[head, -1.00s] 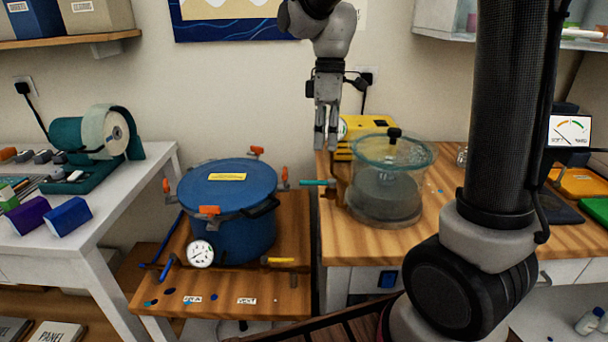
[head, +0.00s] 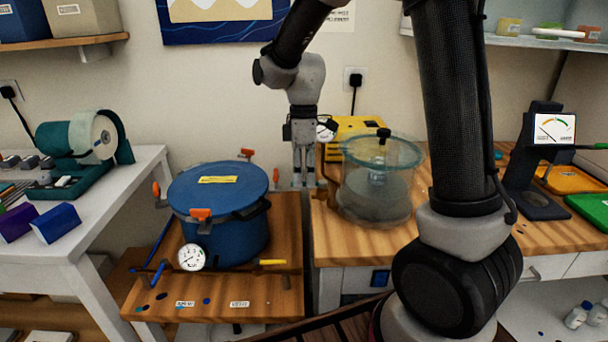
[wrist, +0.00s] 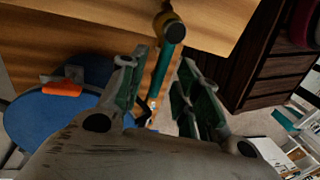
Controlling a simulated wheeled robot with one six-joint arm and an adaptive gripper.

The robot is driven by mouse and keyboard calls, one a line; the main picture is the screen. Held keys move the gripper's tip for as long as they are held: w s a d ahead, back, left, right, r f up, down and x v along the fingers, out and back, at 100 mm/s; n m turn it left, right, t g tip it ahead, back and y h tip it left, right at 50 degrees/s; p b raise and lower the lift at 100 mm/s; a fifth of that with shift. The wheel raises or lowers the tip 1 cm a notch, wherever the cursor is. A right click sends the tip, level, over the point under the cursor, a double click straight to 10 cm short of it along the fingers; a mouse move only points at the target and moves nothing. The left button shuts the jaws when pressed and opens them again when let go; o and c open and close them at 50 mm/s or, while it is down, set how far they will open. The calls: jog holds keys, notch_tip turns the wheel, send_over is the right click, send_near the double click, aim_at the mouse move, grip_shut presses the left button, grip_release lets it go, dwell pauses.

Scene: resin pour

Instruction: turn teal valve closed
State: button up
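The teal valve handle (wrist: 168,62) is a short bar that joins a brass-coloured fitting (wrist: 172,27) by the right bench edge, seen in the wrist view. My gripper (wrist: 160,78) is open, with one finger on each side of the bar. Gaps show between the bar and both fingers, so it is not clamped. In the head view my gripper (head: 303,184) points down between the blue pot and the glass chamber (head: 376,190). The fingers hide most of the handle there.
The blue pot (head: 222,190) with orange clamps stands close left of my gripper, and it shows in the wrist view (wrist: 50,120). A yellow pump (head: 352,128) stands behind the chamber. A gauge (head: 191,257) and a yellow handle (head: 273,262) are at the pot stand's front.

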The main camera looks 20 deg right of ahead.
jog(key=shift+c, duration=0.5)
grip_shut()
jog(key=shift+s+n, duration=0.15)
jog(key=shift+n, duration=0.15)
jog(key=s+d+n+h, duration=0.1)
jog(key=s+n, duration=0.2)
jog(key=n, duration=0.5)
jog(key=s+d+n+t+h, duration=0.1)
jog(key=s+n, duration=0.1)
jog(key=n, duration=0.7)
jog(key=shift+s+d+h, duration=0.2)
jog(key=shift+s+h, duration=0.2)
jog(key=shift+n, duration=0.3)
